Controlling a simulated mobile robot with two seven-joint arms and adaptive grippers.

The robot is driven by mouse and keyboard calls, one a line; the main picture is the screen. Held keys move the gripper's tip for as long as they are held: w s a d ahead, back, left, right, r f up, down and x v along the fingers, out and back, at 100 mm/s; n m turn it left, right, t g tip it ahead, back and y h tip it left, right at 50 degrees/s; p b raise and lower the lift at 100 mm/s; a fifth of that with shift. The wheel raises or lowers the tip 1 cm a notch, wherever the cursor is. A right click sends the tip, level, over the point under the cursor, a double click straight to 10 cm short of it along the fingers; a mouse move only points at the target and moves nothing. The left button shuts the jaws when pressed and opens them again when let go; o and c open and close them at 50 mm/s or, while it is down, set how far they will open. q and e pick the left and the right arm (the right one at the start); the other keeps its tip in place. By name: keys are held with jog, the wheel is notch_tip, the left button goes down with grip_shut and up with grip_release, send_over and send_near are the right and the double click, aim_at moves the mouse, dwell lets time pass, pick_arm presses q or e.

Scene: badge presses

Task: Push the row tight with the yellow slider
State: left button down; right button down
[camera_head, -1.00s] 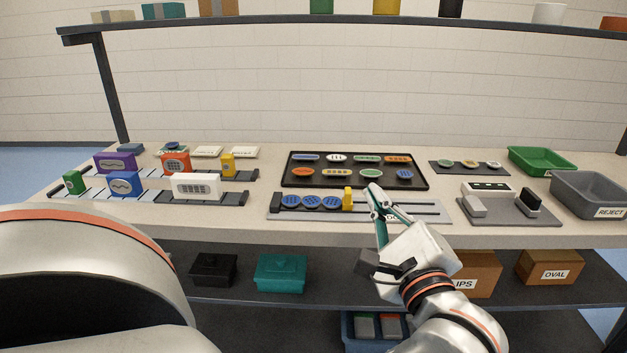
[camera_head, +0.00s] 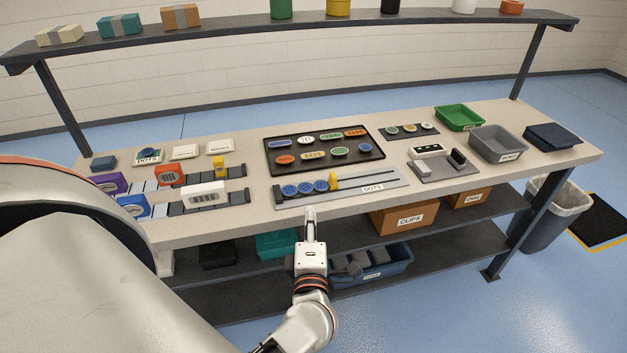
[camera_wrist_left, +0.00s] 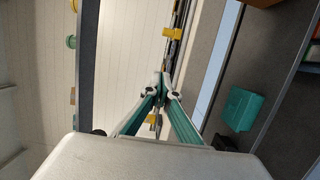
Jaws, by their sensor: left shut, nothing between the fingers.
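The yellow slider (camera_head: 334,181) stands upright on the grey rail marked DOTS (camera_head: 398,182). My left gripper (camera_head: 309,211) is in front of the rail, by the table's front edge, apart from the slider. In the left wrist view its teal fingers (camera_wrist_left: 162,78) meet at the tips with nothing between them. A yellow block (camera_wrist_left: 173,33), probably the slider, shows beyond them. My right gripper is not in view.
A black tray of oval badges (camera_head: 270,170) lies behind the rail. A grey stand (camera_head: 455,172) and a grey bin (camera_head: 497,144) are to the right.

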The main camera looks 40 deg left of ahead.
aim_at(328, 194)
pick_arm(q)
jog(key=x, duration=0.9)
jog(key=shift+w+a, duration=0.15)
jog(key=shift+w, duration=0.2)
jog(key=shift+w+d+f, duration=0.1)
jog(key=shift+w+d, duration=0.9)
jog(key=shift+w, duration=0.2)
jog(key=shift+w+d, duration=0.25)
jog(key=shift+w, duration=0.05)
jog(key=shift+w+d+p, duration=0.2)
jog(key=shift+w+p, duration=0.05)
jog(key=shift+p, duration=0.4)
jog(key=shift+w+d, duration=0.15)
